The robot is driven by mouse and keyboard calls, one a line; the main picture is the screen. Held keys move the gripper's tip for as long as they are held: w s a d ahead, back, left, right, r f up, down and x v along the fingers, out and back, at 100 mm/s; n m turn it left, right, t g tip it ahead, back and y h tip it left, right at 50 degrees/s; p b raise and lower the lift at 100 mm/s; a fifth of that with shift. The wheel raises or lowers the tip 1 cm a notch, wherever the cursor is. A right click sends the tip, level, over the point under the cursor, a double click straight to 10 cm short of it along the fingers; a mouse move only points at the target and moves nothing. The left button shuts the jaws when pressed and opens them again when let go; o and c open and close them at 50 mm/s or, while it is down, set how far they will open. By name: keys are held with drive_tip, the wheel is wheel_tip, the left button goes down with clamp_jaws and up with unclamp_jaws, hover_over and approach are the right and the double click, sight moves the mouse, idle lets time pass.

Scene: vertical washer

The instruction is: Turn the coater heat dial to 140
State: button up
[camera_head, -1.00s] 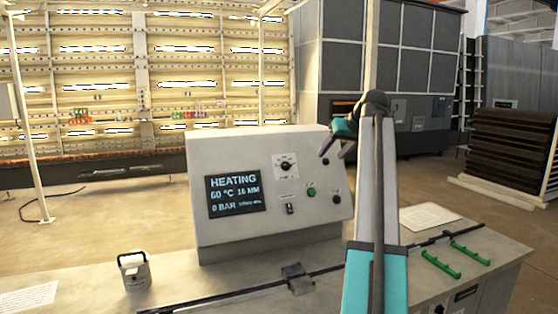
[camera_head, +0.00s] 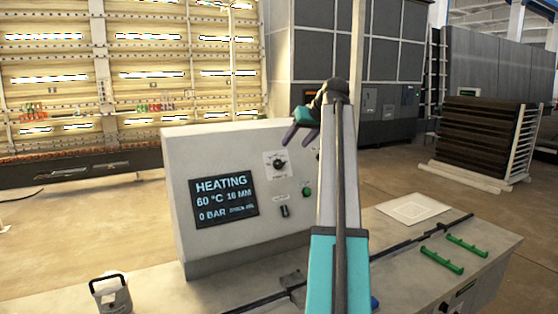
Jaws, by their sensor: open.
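The coater control panel (camera_head: 240,150) is a pale sloped box on the bench. Its dark screen (camera_head: 224,200) reads HEATING, 60 °C, 16 MM and 0 BAR. A black round dial (camera_head: 278,164) on a white plate sits to the right of the screen; its scale is too small to read. A dark switch (camera_head: 284,211) and a green button (camera_head: 307,192) are below it. My gripper (camera_head: 290,136) is open and empty, with its dark fingers pointing down-left above and right of the dial. It appears apart from the dial. My arm hides the panel's right side.
A small grey canister with a handle (camera_head: 110,294) stands on the bench at front left. A white sheet (camera_head: 413,207) and green handles (camera_head: 442,261) lie to the right. A dark rail (camera_head: 400,248) runs along the bench top.

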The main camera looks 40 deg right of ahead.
sight(281, 162)
idle(0.4)
drive_tip(key=shift+p+x, duration=2.2)
drive_tip(key=shift+x, duration=4.65)
drive_tip(key=shift+s+d, duration=0.1)
drive_tip(key=c, duration=1.1)
